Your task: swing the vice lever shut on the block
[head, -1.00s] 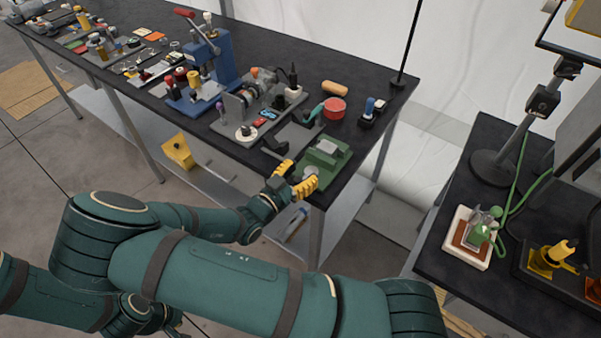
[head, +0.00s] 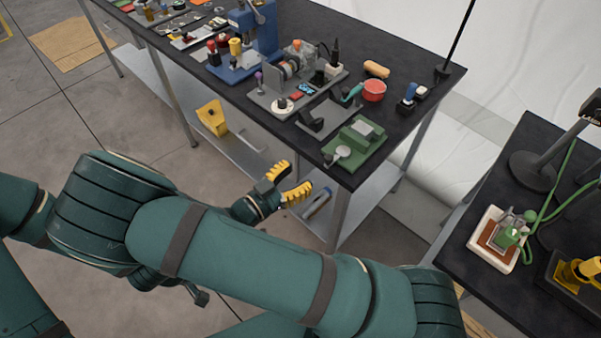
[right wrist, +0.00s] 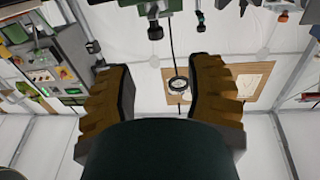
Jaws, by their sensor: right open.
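A green fixture (head: 368,147), which looks like the vice, sits at the front right corner of the dark bench. A light grey block (head: 363,128) rests in its top. A round grey disc (head: 343,152) shows at its front left, perhaps the lever's end; the lever itself is too small to make out. My right gripper (head: 288,183) has yellow fingers, spread and empty. In the head view it is left of and below the vice, off the bench's front edge and apart from the vice. In the right wrist view (right wrist: 161,90) nothing is between its fingers. My left gripper does not show.
A grey bracket (head: 328,118) stands just left of the vice. A red round tub (head: 373,90) and a blue-topped item (head: 407,100) stand behind it. A lower shelf (head: 245,150) runs under the bench. A second dark table (head: 470,275) is at the right.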

